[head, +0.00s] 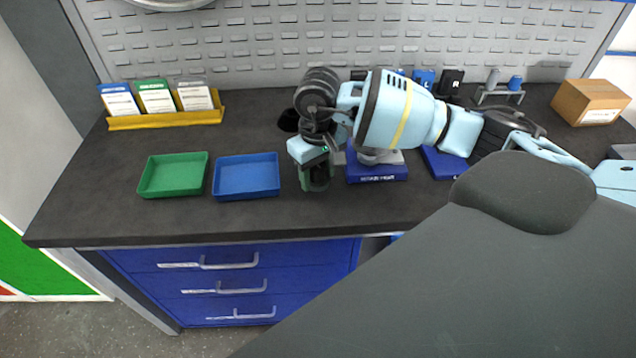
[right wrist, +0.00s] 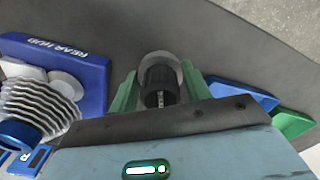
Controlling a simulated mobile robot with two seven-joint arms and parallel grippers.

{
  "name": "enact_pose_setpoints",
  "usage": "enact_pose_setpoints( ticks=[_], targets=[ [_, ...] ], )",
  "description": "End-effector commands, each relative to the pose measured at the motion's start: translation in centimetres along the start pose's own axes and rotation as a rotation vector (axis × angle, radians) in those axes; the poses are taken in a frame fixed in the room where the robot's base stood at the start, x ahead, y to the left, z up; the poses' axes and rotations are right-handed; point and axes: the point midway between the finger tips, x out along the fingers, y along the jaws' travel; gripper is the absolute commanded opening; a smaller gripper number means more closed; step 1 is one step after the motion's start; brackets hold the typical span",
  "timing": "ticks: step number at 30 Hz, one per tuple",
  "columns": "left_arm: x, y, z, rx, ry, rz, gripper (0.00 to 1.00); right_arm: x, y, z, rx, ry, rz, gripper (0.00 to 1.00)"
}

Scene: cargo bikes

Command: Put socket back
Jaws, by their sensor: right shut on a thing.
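My right gripper (head: 318,180) is over the bench, just right of the blue tray, pointing down. In the right wrist view its green fingers (right wrist: 160,92) are shut on a dark cylindrical piece with a silver round end, which looks like the socket (right wrist: 158,80). In the head view the held piece is hidden by the gripper. A small grey rack (head: 499,97) stands at the back right, with a blue-topped piece (head: 515,82) and a grey piece (head: 492,77) on it. My left gripper is not in view.
A green tray (head: 173,193) and a blue tray (head: 246,194) look empty. A blue block labelled REAR HUB (head: 378,179) is close right of the gripper, bearing metal parts. A cardboard box (head: 590,102) and yellow card holder (head: 165,121) stand behind. The front-left bench is clear.

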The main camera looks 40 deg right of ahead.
Motion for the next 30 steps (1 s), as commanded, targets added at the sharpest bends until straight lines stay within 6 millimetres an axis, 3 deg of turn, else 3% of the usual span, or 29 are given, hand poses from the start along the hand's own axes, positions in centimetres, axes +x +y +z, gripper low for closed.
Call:
enact_pose_setpoints(
  ticks=[6, 19, 20, 24, 30],
  targets=[
    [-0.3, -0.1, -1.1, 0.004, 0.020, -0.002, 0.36, 3.0, -0.1, 0.2, -0.001, -0.002, -0.002, 0.07],
    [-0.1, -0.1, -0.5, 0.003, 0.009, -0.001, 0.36, 3.9, -0.1, 0.2, -0.002, -0.003, -0.001, 0.07],
    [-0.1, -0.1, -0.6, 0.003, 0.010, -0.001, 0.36, 3.9, -0.1, 0.2, -0.002, -0.003, 0.000, 0.51],
    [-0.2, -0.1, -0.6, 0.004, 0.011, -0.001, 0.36, 3.7, -0.1, 0.2, -0.001, -0.002, 0.000, 0.69],
    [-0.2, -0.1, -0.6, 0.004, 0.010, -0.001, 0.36, 3.7, -0.1, 0.2, -0.001, -0.002, 0.000, 0.70]
  ],
)
